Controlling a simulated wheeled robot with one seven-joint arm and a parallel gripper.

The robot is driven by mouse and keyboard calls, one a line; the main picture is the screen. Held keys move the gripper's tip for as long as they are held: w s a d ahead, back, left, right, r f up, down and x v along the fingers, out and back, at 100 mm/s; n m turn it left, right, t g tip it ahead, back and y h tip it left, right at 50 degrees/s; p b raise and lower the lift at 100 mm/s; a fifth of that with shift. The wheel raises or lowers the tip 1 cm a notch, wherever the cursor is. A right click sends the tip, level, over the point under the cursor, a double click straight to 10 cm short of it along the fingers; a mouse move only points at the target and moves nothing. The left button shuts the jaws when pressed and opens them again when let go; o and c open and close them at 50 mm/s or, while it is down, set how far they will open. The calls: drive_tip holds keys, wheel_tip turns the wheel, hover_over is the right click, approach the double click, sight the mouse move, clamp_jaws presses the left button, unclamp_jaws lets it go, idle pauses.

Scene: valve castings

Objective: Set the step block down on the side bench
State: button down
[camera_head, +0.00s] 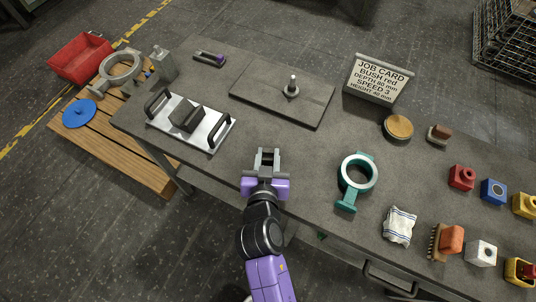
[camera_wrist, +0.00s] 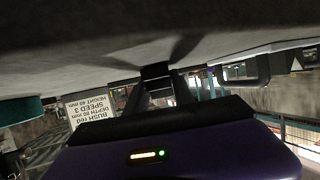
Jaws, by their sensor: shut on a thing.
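My gripper (camera_head: 267,157) is low over the front middle of the main table, its purple wrist behind it. It is shut on a small grey piece, which I take as the step block (camera_head: 267,154). In the wrist view the step block (camera_wrist: 156,72) is a dark shape between the fingers; its full form is hidden. The side bench (camera_head: 133,158) is a low wooden slatted bench at the left, beyond the table's left end. It bears a blue disc (camera_head: 79,113) and a grey ring casting (camera_head: 120,67).
A white plate with two black handles (camera_head: 217,136) bears a dark block (camera_head: 187,116), left of my gripper. A teal ring casting (camera_head: 345,199) stands to the right. A dark board with a peg (camera_head: 268,98) lies behind. A red bin (camera_head: 82,59) is at the bench's far end.

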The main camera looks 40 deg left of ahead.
drive_tip(key=c, duration=1)
unclamp_jaws()
drive_tip(key=shift+f, duration=0.1)
drive_tip(key=v, duration=0.7)
drive_tip(key=shift+s+d, duration=0.25)
drive_tip(key=shift+s, duration=0.05)
